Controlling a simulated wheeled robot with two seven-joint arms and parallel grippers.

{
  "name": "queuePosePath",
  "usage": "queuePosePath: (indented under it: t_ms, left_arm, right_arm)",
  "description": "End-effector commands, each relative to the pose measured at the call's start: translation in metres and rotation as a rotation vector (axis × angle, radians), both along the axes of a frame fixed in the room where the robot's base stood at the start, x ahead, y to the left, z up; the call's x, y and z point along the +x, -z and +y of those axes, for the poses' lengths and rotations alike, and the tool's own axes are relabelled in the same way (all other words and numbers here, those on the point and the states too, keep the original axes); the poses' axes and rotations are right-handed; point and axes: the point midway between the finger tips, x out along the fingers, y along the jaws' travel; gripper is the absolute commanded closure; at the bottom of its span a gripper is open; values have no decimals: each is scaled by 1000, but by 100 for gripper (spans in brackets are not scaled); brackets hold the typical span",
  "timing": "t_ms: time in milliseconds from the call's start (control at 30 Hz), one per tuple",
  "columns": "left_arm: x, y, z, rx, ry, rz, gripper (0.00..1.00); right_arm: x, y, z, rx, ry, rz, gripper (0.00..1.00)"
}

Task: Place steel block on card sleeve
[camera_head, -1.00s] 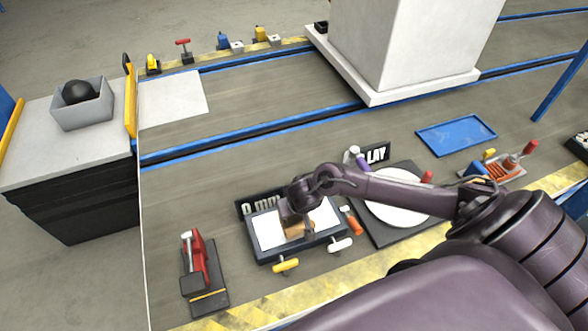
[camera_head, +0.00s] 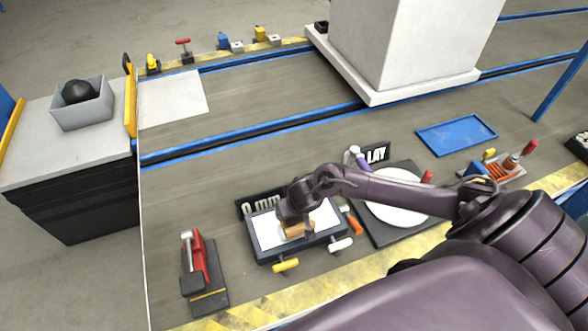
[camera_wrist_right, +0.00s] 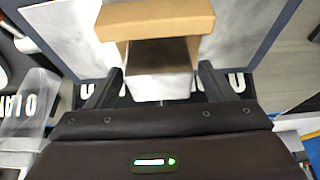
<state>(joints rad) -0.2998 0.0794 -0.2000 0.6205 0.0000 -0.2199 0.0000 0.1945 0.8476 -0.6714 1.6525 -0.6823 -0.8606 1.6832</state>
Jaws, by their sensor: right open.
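The tan card sleeve (camera_head: 297,231) is on the white-topped, dark-framed fixture (camera_head: 268,229) at the front middle. In the right wrist view the sleeve (camera_wrist_right: 156,20) shows as a tan piece just beyond my right gripper (camera_wrist_right: 158,85). The grey steel block (camera_wrist_right: 158,84) lies against the sleeve's near side, between my open fingers. I cannot tell how far it reaches under or into the sleeve. In the head view my right gripper (camera_head: 296,222) is low over the fixture and hides the block. My left gripper is not in view.
A red-handled clamp (camera_head: 200,265) stands left of the fixture, a round white plate (camera_head: 398,211) on a dark base at right. A blue tray (camera_head: 456,135) lies farther back. Yellow (camera_head: 285,266) and white knobs stick out at the fixture's front. The white column (camera_head: 400,45) stands behind.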

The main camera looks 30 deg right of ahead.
Motion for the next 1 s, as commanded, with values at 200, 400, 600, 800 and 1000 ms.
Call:
queuePosePath:
  t_ms: [200, 400, 600, 800, 1000]
  left_arm:
    - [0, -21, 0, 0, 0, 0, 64]
    - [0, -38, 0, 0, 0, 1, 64]
    - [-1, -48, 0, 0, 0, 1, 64]
    - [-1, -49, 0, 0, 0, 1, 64]
    - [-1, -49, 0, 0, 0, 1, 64]
  right_arm:
    - [-16, -42, 4, 2, -2, 1, 24]
    - [-32, -81, 8, 1, -2, 2, 24]
    - [-41, -103, 10, 0, -1, 2, 24]
    - [-44, -108, 10, 0, 0, 1, 24]
    - [-44, -108, 10, 0, 0, 1, 24]
